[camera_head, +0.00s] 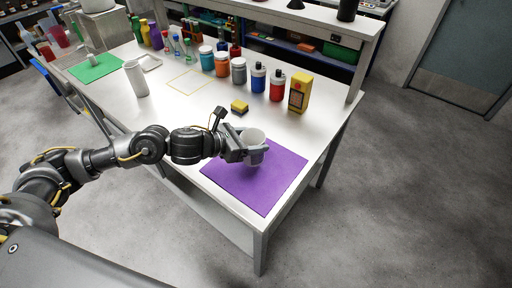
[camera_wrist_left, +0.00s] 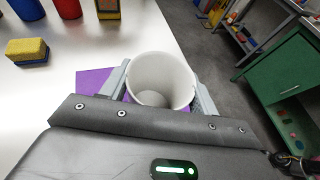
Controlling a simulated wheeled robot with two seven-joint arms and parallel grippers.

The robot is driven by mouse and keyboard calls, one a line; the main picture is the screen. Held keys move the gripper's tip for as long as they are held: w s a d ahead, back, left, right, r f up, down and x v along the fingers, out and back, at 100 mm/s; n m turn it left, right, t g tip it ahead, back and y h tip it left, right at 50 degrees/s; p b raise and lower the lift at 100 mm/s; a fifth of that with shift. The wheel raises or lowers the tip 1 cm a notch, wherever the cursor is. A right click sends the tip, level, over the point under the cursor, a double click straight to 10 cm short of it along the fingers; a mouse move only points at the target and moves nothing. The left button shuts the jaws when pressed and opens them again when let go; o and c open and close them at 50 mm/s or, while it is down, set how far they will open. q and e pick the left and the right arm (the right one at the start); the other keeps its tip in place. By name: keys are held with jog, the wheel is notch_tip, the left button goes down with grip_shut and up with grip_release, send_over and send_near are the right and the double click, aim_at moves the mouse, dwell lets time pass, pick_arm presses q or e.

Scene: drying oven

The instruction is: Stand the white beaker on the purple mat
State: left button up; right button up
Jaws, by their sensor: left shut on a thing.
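The white beaker (camera_head: 255,137) is held upright in my left gripper (camera_head: 246,150), over the purple mat (camera_head: 262,186) near its far left part. In the left wrist view the beaker (camera_wrist_left: 160,78) sits between the two fingers, its open mouth toward the camera, and it looks empty. The purple mat (camera_wrist_left: 92,82) shows behind the fingers there. I cannot tell whether the beaker's base touches the mat. My right gripper is in neither view.
Several jars and bottles and a yellow box (camera_head: 299,93) line the back of the table. A white cylinder (camera_head: 136,78) and a green mat (camera_head: 96,67) are at the left. The mat's near part is clear.

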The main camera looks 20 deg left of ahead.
pick_arm(q)
jog(key=f, duration=0.2)
jog(key=f+p, duration=0.1)
jog(key=shift+w+d+f, duration=0.2)
jog(key=shift+d, duration=0.05)
jog(key=shift+f, duration=0.2)
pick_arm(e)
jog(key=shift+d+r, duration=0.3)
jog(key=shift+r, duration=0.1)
pick_arm(q)
jog(key=shift+f, duration=0.15)
jog(key=o, duration=0.6)
jog(key=shift+b, duration=0.35)
jog(key=o, duration=0.4)
jog(key=shift+o, duration=0.2)
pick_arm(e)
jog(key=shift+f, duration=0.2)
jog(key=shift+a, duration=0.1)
